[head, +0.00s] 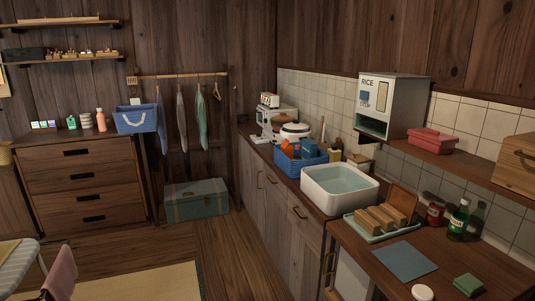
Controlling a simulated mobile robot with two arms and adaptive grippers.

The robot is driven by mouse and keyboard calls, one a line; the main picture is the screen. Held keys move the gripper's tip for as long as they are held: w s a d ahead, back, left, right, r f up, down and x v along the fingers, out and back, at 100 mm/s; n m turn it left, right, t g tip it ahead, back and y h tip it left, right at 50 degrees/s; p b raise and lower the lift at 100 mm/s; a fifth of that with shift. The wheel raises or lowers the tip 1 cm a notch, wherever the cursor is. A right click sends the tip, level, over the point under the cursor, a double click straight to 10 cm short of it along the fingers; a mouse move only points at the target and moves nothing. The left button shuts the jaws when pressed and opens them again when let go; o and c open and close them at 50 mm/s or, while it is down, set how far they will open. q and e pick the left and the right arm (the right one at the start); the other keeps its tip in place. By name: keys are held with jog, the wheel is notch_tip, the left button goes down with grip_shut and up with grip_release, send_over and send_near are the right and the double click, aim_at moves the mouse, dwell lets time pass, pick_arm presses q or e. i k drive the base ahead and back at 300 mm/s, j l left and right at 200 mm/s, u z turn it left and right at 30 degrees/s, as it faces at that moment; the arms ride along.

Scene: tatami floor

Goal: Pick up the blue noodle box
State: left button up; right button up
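A blue basket (287,165) stands on the kitchen counter, behind the white sink. Inside it, at its right side, is a dark blue box-like item (309,151), small in view; no label on it can be read, so I cannot tell whether it is the noodle box. An orange item (290,147) sits beside it in the basket. The lower parts of both are hidden by the basket wall. Neither of my grippers is in view.
The white sink (332,202) holds water. A tray (366,234) with tan blocks, bottles and a blue mat (404,261) lie on the near counter. Wooden floor (240,262) is open left of the cabinets.

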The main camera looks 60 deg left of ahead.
aim_at(309, 148)
jog(key=u, duration=1.55)
jog(key=i+j, duration=0.1)
